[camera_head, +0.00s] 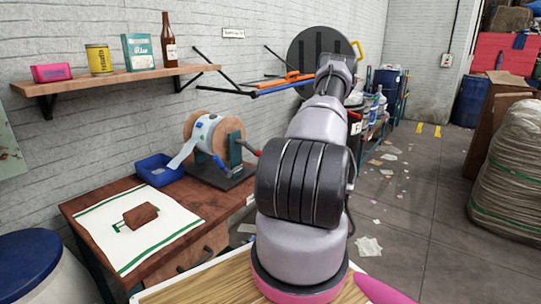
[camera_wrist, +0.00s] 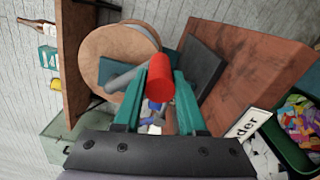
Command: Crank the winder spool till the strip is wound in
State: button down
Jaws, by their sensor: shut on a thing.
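The winder spool (camera_head: 228,135) has round wooden flanges and stands on a dark base on the workbench. A pale strip (camera_head: 186,152) with blue marks runs from it down into a blue tray (camera_head: 150,176). The crank handle (camera_head: 248,149) is red and sticks out to the right; my arm hides what lies beyond it. In the wrist view, my gripper (camera_wrist: 158,76) has its teal fingers on either side of the red handle (camera_wrist: 161,84), shut on it. The grey crank arm (camera_wrist: 124,78) runs from the handle to the spool's wooden disc (camera_wrist: 104,52).
A white cloth (camera_head: 170,215) with green stripes and a brown block (camera_head: 140,215) lies on the bench. A bin of colourful scraps (camera_wrist: 299,120) shows at the wrist view's right. Floor right of my arm holds scattered scraps.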

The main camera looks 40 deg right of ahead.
jog(key=shift+s+a+f+m, duration=0.35)
jog(key=shift+a+f+m, duration=0.2)
jog(key=shift+a+m, duration=0.5)
jog(key=shift+s+a+f+m, duration=0.4)
jog(key=shift+a+f+m, duration=0.25)
jog(key=shift+m, duration=0.7)
jog(key=shift+s+a+f+m, duration=0.35)
jog(key=shift+a+f+m, duration=0.15)
jog(key=shift+a+m, duration=0.6)
jog(key=s+a+m, duration=0.2)
jog(key=a+m, duration=0.3)
jog(key=m, duration=0.2)
jog(key=shift+a+r, duration=0.3)
jog(key=shift+s+a, duration=0.1)
jog(key=shift+s, duration=0.05)
jog(key=c, duration=0.5)
grip_release()
jog(key=shift+r, duration=0.15)
jog(key=v, duration=1)
jog(key=shift+s, duration=0.3)
